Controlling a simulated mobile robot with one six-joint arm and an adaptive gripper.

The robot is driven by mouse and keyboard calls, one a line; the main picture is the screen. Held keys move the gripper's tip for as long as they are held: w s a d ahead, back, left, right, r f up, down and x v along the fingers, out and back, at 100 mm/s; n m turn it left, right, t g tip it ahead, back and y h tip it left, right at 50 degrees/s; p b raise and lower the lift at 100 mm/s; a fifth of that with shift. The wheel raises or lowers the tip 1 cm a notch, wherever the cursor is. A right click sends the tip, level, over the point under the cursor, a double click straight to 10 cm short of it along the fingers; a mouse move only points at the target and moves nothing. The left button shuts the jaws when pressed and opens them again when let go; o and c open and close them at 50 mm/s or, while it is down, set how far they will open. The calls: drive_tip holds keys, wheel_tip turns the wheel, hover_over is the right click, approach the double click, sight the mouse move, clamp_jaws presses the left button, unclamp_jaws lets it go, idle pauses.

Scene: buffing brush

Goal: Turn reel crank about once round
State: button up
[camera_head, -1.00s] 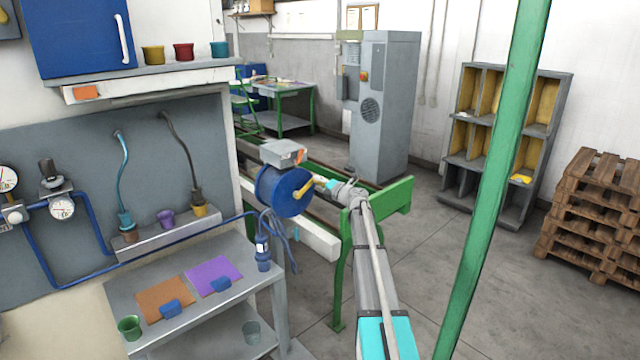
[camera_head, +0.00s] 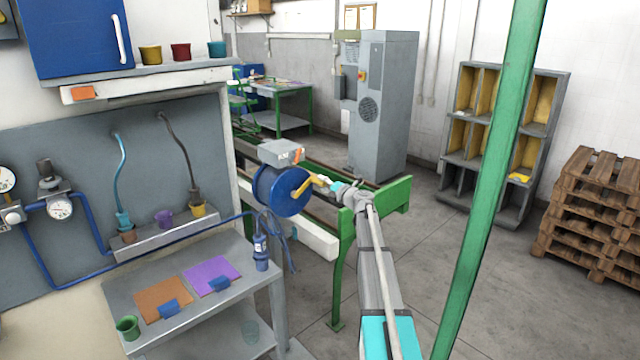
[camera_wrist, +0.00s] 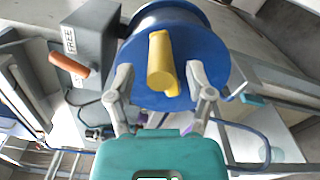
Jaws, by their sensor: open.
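The blue reel (camera_head: 281,192) stands at the right end of the workbench area, with a grey box on top of it. Its yellow crank (camera_head: 309,188) sticks out from the reel's face. In the wrist view the blue reel (camera_wrist: 215,80) fills the upper middle, and the yellow crank handle (camera_wrist: 162,62) points towards the camera. My gripper (camera_wrist: 162,85) is open, its two grey fingers spread either side of the crank handle. I cannot tell whether either finger touches it. In the head view my gripper (camera_head: 328,184) is small and close to the crank.
The grey box (camera_wrist: 88,45) with an orange lever (camera_wrist: 68,64) sits beside the reel. A green frame (camera_head: 378,205) stands just right of the reel, close to my arm. A blue hose hangs below. A green post (camera_head: 492,180) crosses the right side.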

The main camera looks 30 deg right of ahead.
drive_tip(key=v, duration=0.9)
idle(0.3)
drive_tip(key=n, duration=0.4)
drive_tip(key=s+n, duration=0.1)
drive_tip(key=n, duration=0.4)
drive_tip(key=s+n, duration=0.1)
drive_tip(key=n, duration=0.3)
drive_tip(key=shift+s+d, duration=0.25)
drive_tip(key=shift+d, duration=0.1)
drive_tip(key=shift+w, duration=0.15)
drive_tip(key=x, duration=1.3)
drive_tip(key=shift+w+a, duration=0.15)
drive_tip(key=shift+w, duration=0.15)
drive_tip(key=shift+c, duration=0.3)
clamp_jaws()
